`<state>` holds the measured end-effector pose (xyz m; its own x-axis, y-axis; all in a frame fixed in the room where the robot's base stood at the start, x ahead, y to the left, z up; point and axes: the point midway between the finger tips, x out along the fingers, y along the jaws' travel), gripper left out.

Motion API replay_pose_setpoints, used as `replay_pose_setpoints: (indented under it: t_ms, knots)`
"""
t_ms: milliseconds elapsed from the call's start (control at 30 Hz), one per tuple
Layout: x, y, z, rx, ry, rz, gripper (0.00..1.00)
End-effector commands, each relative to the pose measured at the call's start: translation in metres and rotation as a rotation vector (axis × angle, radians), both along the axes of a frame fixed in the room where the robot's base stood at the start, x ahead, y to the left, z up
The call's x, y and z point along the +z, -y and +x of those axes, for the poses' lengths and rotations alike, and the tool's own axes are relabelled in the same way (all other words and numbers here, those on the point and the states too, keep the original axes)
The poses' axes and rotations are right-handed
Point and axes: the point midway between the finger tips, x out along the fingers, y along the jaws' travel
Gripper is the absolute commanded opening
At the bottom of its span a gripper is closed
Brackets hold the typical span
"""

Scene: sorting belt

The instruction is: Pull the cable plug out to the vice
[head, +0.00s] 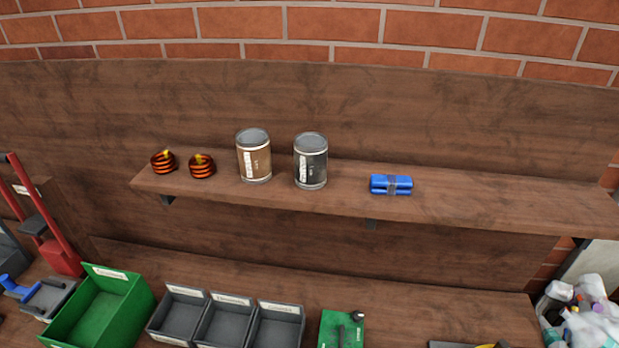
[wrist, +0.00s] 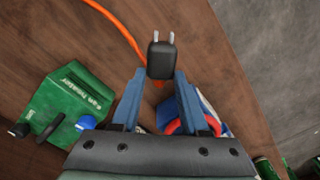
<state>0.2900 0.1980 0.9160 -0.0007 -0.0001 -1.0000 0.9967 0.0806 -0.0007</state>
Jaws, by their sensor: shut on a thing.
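In the wrist view my gripper (wrist: 160,75) has its two blue fingers closed on the black cable plug (wrist: 162,60). The plug's two metal prongs point away from the gripper, toward the top of the picture. An orange cable (wrist: 122,22) runs from the top left and passes behind the plug. My gripper and the plug are not seen in the head view. A grey device with a blue handle (head: 45,296) at the lower left of the head view may be the vice, but I cannot be sure.
A green heater box (wrist: 68,108) stands left of my gripper; a green box (head: 340,329) shows in the head view. A green bin (head: 100,308) and grey bins (head: 225,320) line the bench. The shelf (head: 470,205) holds cans, coils and a blue bundle.

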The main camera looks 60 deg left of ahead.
Motion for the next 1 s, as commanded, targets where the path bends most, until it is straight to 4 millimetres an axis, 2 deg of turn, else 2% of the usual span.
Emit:
replay_pose_setpoints:
  t_ms: [1000]
  knots:
    - [-0.063, 0.0, 0.001, -0.002, 0.0, 0.0, 0.0]
